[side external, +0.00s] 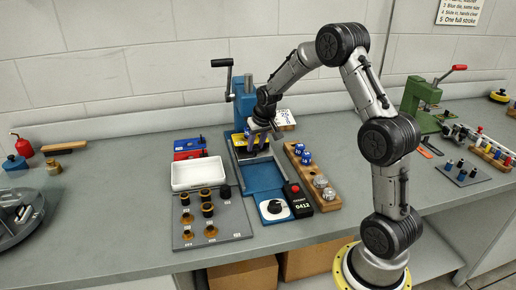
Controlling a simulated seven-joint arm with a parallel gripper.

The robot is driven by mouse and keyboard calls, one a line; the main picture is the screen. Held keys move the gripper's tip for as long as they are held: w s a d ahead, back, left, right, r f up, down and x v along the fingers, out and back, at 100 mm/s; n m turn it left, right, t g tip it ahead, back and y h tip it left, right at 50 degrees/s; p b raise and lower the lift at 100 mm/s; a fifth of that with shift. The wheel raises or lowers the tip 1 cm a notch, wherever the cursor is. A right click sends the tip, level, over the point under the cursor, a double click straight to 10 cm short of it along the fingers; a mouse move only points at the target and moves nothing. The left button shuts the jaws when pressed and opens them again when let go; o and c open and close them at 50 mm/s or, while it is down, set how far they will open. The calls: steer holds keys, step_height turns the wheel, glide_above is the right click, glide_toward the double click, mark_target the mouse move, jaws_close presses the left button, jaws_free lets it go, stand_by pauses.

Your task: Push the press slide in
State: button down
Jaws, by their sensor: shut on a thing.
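The blue press (244,100) stands at the back of the bench, with a black crank lever (229,76) on its left. The press slide (254,159) is at the front of the press, above a blue base plate (264,181). My gripper (257,146) points down at the slide, in front of the press column. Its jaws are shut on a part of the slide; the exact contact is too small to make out. A yellow part (239,142) shows beside the fingers. My wrist hides part of the press.
A white tray (199,173) and a grey board (212,222) with several black and brass parts lie left. A wooden rack (311,177), a black counter box (298,199) and a dial box (274,209) stand right and in front. A green press (420,98) is farther right.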

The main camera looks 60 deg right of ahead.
steer(key=shift+w+d+r, duration=0.1)
steer(key=shift+w+d, duration=0.1)
steer(key=shift+d, duration=0.05)
steer(key=c, duration=0.9)
jaws_free()
steer(key=shift+c, duration=0.2)
steer(key=o, duration=0.4)
steer(key=shift+a, duration=0.1)
steer(key=v, duration=1.3)
steer(key=shift+s+r, duration=0.2)
steer(key=shift+r, duration=0.1)
steer(key=shift+a, duration=0.15)
